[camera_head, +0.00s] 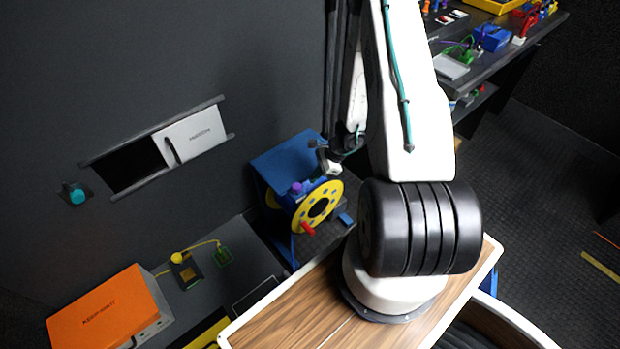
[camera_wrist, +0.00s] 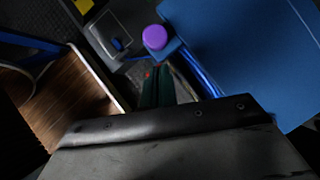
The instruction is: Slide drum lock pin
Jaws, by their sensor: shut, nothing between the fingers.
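The cable drum (camera_head: 318,208) has yellow flanges and a blue frame, with a red handle on its front flange. A purple knob (camera_head: 296,188) sits on the blue frame; I cannot tell for sure whether it is the lock pin. In the wrist view the purple knob (camera_wrist: 155,37) is round and lies just beyond my fingertips, apart from them in the picture. My gripper (camera_wrist: 160,68) shows as two dark fingers side by side, shut and empty.
A wood-topped surface (camera_head: 300,322) lies in front. An orange box (camera_head: 103,310) is at lower left. A bench (camera_head: 490,65) with several devices is at upper right.

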